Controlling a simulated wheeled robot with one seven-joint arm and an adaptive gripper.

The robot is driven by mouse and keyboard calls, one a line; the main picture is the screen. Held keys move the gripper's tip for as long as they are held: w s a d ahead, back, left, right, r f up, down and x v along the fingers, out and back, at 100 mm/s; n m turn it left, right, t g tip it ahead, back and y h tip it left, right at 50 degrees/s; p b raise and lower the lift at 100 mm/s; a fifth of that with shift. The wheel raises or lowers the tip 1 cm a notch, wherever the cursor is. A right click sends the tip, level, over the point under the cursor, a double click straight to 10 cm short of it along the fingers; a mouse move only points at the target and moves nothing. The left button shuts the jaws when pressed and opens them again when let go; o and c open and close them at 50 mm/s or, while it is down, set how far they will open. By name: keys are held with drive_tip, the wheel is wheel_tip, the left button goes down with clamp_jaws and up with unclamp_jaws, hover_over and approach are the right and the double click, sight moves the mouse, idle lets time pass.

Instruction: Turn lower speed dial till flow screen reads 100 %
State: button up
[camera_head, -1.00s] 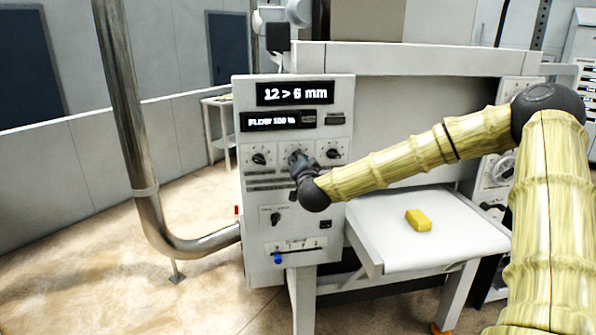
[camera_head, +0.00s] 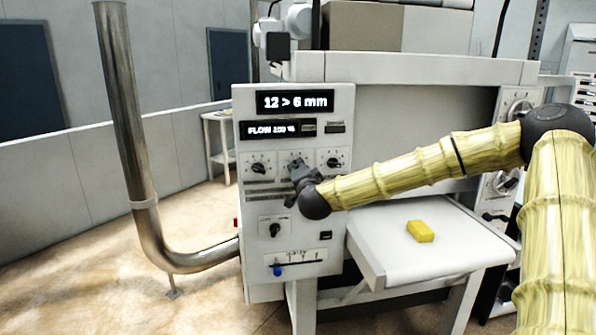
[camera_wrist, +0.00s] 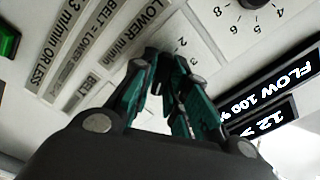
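The lower speed dial (camera_head: 296,161) is the middle of three dials on the white panel, and my gripper covers most of it. The label "LOWER m/min" (camera_wrist: 143,32) and scale numbers show around the fingertips in the wrist view. My gripper (camera_head: 297,168) is right at this dial; in the wrist view its two teal fingers (camera_wrist: 168,72) stand a little apart. The knob is mostly hidden, so I cannot tell whether they clamp it. The flow screen (camera_head: 271,130) is blurred in the head view; in the wrist view (camera_wrist: 286,84) it reads FLOW 100 %.
The 12 > 6 mm screen (camera_head: 295,101) sits above the flow screen. Dials flank the middle one at left (camera_head: 258,169) and right (camera_head: 334,162). Another dial (camera_head: 275,229) and a blue-knobbed slider (camera_head: 278,271) are lower. A yellow block (camera_head: 420,231) lies on the white bed (camera_head: 440,260).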

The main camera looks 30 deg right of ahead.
drive_tip(key=shift+o, duration=1)
drive_tip(key=shift+d, duration=0.1)
drive_tip(key=shift+a, duration=0.2)
drive_tip(key=v, duration=1.2)
drive_tip(key=shift+d, duration=0.2)
drive_tip(key=shift+f, duration=0.1)
drive_tip(key=s+a+f+n+g+y, duration=0.25)
drive_tip(key=a+f, duration=0.35)
drive_tip(key=f, duration=0.5)
drive_tip(key=s+a+f+n+g+y, duration=0.25)
drive_tip(key=a+f+n, duration=0.2)
drive_tip(key=f, duration=0.75)
drive_tip(key=s+a+f+n+g+y, duration=0.2)
drive_tip(key=s+a+f+n, duration=0.3)
drive_tip(key=f, duration=0.6)
drive_tip(key=s+a+f+n+g, duration=0.1)
drive_tip(key=s+a+f+g, duration=0.1)
drive_tip(key=s+f, duration=0.5)
drive_tip(key=s+a+f+n+g, duration=0.1)
drive_tip(key=s+a+f+g, duration=0.2)
drive_tip(key=s+f, duration=0.5)
drive_tip(key=s+a+f+n+g, duration=0.2)
drive_tip(key=s+f, duration=0.5)
drive_tip(key=s, duration=0.9)
drive_tip(key=a+g, duration=0.1)
drive_tip(key=g, duration=0.1)
drive_tip(key=shift+s+a+f+g, duration=0.25)
drive_tip(key=shift+s+f+g, duration=0.05)
drive_tip(key=shift+s+f, duration=0.05)
